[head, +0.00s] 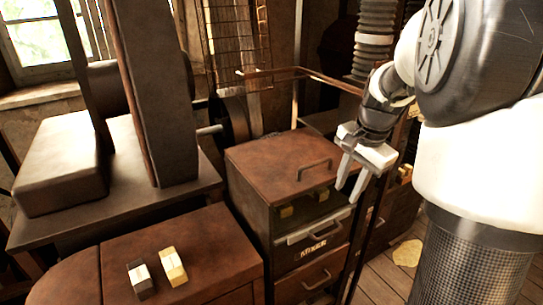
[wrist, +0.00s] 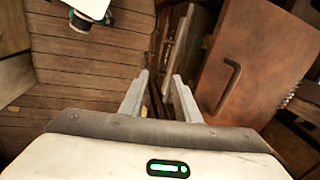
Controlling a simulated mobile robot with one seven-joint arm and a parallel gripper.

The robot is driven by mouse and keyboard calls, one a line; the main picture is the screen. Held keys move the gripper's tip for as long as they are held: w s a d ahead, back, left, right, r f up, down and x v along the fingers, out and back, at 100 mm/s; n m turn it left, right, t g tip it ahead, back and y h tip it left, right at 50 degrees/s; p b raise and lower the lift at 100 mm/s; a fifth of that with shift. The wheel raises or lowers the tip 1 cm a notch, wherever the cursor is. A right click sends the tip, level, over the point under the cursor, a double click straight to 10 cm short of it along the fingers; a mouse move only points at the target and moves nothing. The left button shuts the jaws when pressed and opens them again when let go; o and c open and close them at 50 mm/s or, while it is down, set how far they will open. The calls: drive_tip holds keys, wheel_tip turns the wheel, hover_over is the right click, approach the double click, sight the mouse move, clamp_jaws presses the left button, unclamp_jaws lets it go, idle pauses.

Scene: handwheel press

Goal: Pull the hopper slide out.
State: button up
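A dark metal cabinet (head: 256,205) with a rust-brown top (head: 270,158) stands in the middle of the head view. A bar handle (head: 314,168) sits on this top, and it also shows in the wrist view (wrist: 230,85). Below are a pale-edged front (head: 318,228) and a lower drawer (head: 311,281) with a handle. I cannot tell for sure which part is the hopper slide. My gripper (head: 348,190) is open and empty, pointing down just right of the cabinet's top. In the wrist view its fingers (wrist: 160,79) are apart, left of the handle.
A thin rail (head: 298,72) runs above the cabinet. Wooden floor (head: 385,283) is open at the right.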

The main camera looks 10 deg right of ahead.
sight(330, 233)
drive_tip(key=shift+m, duration=0.3)
drive_tip(key=w+f, duration=0.1)
drive_tip(key=f, duration=0.5)
drive_tip(key=w+f, duration=0.1)
drive_tip(key=f, duration=0.5)
drive_tip(key=w+f, duration=0.1)
drive_tip(key=f, duration=0.5)
drive_tip(key=shift+w+a+f, duration=0.15)
drive_tip(key=shift+w+a, duration=0.05)
drive_tip(key=shift+w, duration=0.2)
clamp_jaws()
